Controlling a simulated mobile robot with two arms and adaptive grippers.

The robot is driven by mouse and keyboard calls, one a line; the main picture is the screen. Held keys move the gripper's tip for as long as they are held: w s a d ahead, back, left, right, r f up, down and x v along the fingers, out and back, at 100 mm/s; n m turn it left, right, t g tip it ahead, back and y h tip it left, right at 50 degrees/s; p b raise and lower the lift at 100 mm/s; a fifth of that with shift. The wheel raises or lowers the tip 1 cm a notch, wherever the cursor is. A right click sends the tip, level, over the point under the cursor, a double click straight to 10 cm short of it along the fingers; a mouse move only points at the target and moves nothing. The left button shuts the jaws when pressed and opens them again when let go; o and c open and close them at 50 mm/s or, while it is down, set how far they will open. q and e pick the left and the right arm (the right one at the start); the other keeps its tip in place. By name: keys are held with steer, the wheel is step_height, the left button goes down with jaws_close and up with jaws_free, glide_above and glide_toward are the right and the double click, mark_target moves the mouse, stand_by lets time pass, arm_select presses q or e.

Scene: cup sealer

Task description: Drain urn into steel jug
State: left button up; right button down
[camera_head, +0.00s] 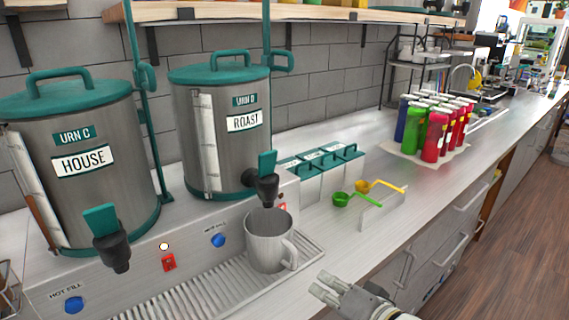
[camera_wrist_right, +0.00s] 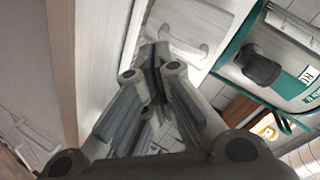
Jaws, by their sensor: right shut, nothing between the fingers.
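Two steel urns with teal lids stand on the brewer base: urn C, HOUSE (camera_head: 95,190), at left, and urn D, ROAST (camera_head: 228,150), to its right. Each has a black tap with a teal lever; urn D's tap (camera_head: 265,180) is above the jug. The grey steel jug (camera_head: 268,243) stands upright on the ribbed drip tray, its handle to the right; its contents cannot be seen. My right gripper (camera_head: 322,289) is shut and empty, in front and to the right of the jug, apart from it. Its shut fingers fill the middle of the right wrist view (camera_wrist_right: 155,62). My left gripper is out of view.
The drip tray (camera_head: 205,296) runs along the brewer's front. Teal-lidded bins (camera_head: 320,165), green and yellow scoops (camera_head: 345,199) and several coloured bottles (camera_head: 432,132) stand farther right. A shelf (camera_head: 200,12) hangs above the urns. The counter's front right is clear.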

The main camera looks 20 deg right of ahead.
step_height(320, 180, up, 18)
steer(key=w+d+m+t+y, duration=0.1)
steer(key=w+m+t+y, duration=0.1)
steer(key=m+t, duration=0.3)
steer(key=shift+d+f+m+t+y, duration=0.15)
steer(key=shift+m+t+y, duration=0.2)
steer(key=shift+y, duration=0.35)
steer(key=shift+w, duration=0.1)
steer(key=p, duration=0.5)
glide_toward(277, 155)
steer(key=x, duration=0.5)
steer(key=shift+w+a+r, duration=0.25)
steer(key=shift+w, duration=0.05)
steer(key=shift+w+a, duration=0.25)
steer(key=shift+w, duration=0.45)
steer(key=shift+w, duration=0.1)
